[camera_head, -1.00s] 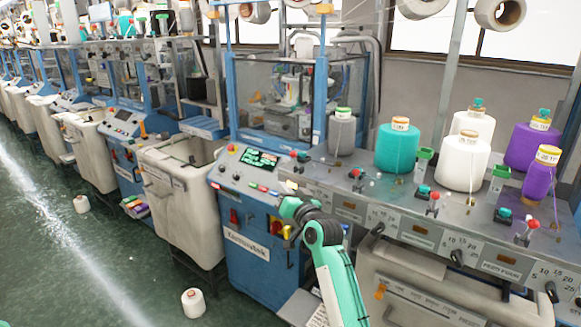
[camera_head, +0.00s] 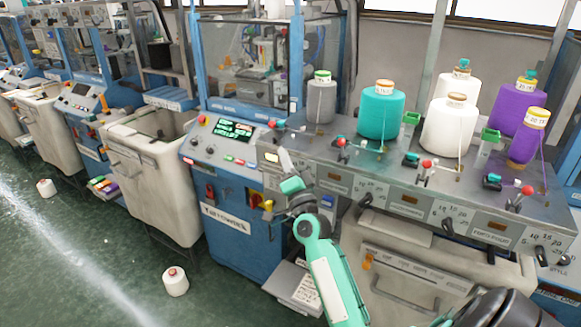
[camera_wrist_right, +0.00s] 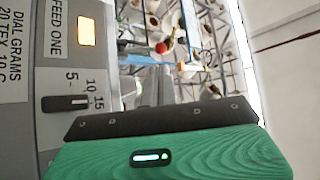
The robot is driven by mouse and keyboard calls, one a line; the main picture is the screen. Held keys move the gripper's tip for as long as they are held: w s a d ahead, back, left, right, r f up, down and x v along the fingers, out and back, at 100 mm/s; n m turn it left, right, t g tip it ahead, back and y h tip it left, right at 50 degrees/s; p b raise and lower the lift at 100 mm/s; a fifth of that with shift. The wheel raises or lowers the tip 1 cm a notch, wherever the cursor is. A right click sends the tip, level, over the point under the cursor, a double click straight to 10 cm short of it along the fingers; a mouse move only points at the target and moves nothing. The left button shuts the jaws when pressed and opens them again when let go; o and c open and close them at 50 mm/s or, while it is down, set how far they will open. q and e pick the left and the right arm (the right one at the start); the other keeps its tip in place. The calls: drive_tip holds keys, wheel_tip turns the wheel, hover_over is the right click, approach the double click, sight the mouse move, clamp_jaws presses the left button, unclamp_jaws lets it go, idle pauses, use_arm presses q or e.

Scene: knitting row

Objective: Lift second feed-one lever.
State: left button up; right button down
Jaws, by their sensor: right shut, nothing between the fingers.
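My right gripper (camera_head: 284,160) is shut and empty, at the front face of the yarn table near its left end. In the right wrist view its closed fingers (camera_wrist_right: 152,84) point towards a red-knobbed lever (camera_wrist_right: 162,47), apart from it as far as I can tell. A FEED ONE label (camera_wrist_right: 56,28), a lit amber lamp (camera_wrist_right: 86,32) and a dial (camera_wrist_right: 66,102) show beside the fingers. In the head view, red-knobbed levers stand along the table edge: the leftmost (camera_head: 272,124), then another (camera_head: 341,142). I cannot tell whether either is raised. My left gripper is not in view.
Yarn cones stand behind the levers: grey (camera_head: 321,100), teal (camera_head: 380,112), white (camera_head: 449,125) and purple (camera_head: 528,135). A blue control cabinet (camera_head: 228,225) stands left of my right arm. A pale bin (camera_head: 150,180) is further left.

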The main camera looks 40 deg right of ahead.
sight(273, 128)
drive_tip(key=p+x, duration=0.1)
drive_tip(key=x, duration=0.5)
drive_tip(key=shift+r+p, duration=0.1)
drive_tip(key=shift+p, duration=0.3)
drive_tip(key=shift+w+d+r, duration=0.1)
drive_tip(key=shift+w, duration=0.25)
